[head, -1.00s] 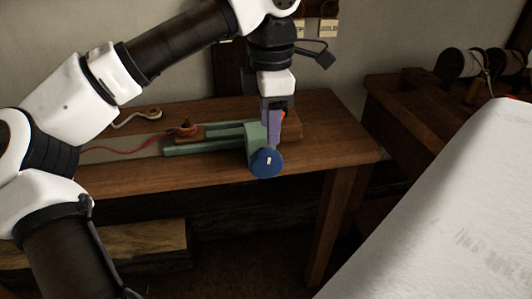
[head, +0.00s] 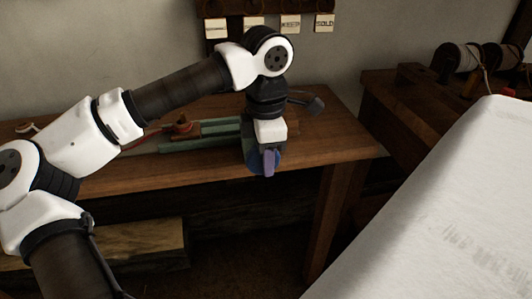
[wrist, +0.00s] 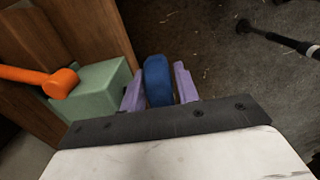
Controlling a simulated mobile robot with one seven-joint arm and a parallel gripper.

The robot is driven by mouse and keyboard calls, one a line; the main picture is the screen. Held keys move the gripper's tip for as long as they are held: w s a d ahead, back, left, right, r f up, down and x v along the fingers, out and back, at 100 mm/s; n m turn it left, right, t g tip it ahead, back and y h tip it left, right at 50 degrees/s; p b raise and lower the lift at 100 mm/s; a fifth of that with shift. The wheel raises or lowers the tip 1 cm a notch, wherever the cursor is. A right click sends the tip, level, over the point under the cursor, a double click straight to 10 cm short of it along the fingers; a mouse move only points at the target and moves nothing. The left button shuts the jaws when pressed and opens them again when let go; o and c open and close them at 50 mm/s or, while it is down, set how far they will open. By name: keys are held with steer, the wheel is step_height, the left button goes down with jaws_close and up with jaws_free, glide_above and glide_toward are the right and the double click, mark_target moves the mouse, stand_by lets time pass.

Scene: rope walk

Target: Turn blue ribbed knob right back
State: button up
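The blue ribbed knob (wrist: 157,80) sits on the end of a green block (wrist: 100,88), part of a green slide fixture (head: 205,137) on the wooden bench. In the head view the knob (head: 250,162) is mostly hidden behind my gripper. My gripper (head: 269,162) points down at the knob. In the wrist view its two purple fingers (wrist: 159,85) stand either side of the knob. A narrow gap shows on the right side; the left finger is very close, and I cannot tell if it touches. The knob's white mark is hidden.
An orange lever (wrist: 45,77) sticks out over the green block. A red-corded piece (head: 182,126) sits on the fixture's left part. A white sloping surface (head: 440,200) fills the right. Floor is open in front of the bench (head: 345,150).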

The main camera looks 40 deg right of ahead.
jaws_close()
steer(key=shift+f+h+b, duration=0.1)
steer(key=shift+h+b, duration=0.2)
steer(key=shift+g+h, duration=0.4)
steer(key=shift+o, duration=1.7)
jaws_free()
steer(key=shift+r, duration=0.2)
step_height(320, 180, up, 14)
steer(key=w+a+p, duration=0.1)
steer(key=shift+a+f, duration=0.15)
steer(key=shift+a, duration=0.2)
steer(key=shift+s, duration=0.1)
